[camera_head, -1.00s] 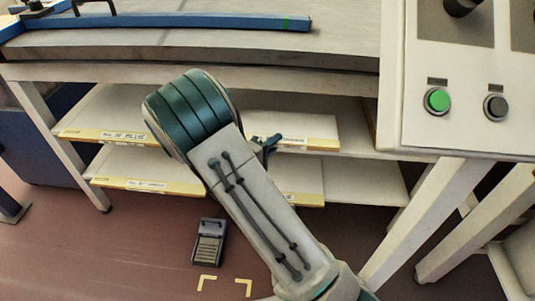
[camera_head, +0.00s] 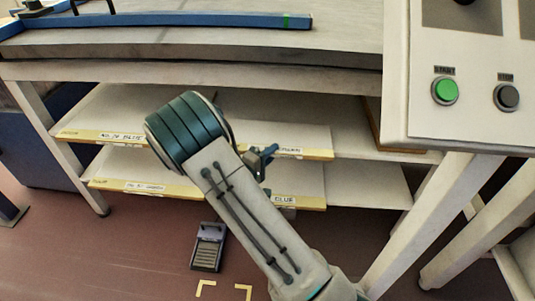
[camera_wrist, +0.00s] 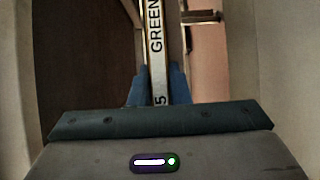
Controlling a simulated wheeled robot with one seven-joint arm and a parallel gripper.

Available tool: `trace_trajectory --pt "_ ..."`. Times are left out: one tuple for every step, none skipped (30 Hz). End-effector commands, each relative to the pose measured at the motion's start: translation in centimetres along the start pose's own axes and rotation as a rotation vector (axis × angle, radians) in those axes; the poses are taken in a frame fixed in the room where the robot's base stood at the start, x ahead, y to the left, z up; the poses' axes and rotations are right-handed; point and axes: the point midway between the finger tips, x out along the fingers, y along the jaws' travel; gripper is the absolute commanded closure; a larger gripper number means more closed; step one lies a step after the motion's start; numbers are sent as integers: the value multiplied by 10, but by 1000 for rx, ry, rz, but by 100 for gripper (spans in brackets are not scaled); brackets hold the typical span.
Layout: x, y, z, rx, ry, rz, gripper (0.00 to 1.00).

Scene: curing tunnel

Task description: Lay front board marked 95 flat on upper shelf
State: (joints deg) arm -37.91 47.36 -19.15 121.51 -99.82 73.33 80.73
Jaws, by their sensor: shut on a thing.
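My gripper (camera_head: 264,160) is shut on the front edge of a thin white board (camera_head: 312,155) with a yellow label strip, at the right of the upper shelf (camera_head: 365,147). In the wrist view, the board's labelled edge (camera_wrist: 155,45) lies between the blue fingers (camera_wrist: 157,88); it reads "GREEN", with a "5" just before it and the rest hidden. The board looks about level in the head view. I cannot tell whether it rests on the shelf or is slightly above it. My arm hides its left part.
Another labelled board (camera_head: 105,135) lies at the left of the upper shelf. The lower shelf holds a left board (camera_head: 145,187) and a right one (camera_head: 305,202) marked "BLUE". A control panel (camera_head: 470,120) juts out at right. A pedal (camera_head: 208,247) stands on the floor.

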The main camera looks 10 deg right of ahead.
Motion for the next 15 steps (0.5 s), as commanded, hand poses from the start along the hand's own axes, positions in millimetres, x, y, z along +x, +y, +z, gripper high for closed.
trace_trajectory --pt "0 -1 0 0 0 0 78" --pt "0 -1 0 0 0 0 70" --pt "0 0 0 0 0 0 62" --pt "0 0 0 0 0 0 62" --pt "0 0 0 0 0 0 62" --pt "0 0 0 0 0 0 62" --pt "0 0 0 -1 0 0 62" --pt "0 0 0 -1 0 0 62" --pt "0 0 0 -1 0 0 62" --pt "0 0 0 -1 0 0 62" --pt "0 0 0 -1 0 0 62" --pt "0 1 0 -1 0 0 62" --pt "0 2 0 -1 0 1 62" --pt "0 3 0 -1 0 1 62" --pt "0 6 0 -1 0 1 62"
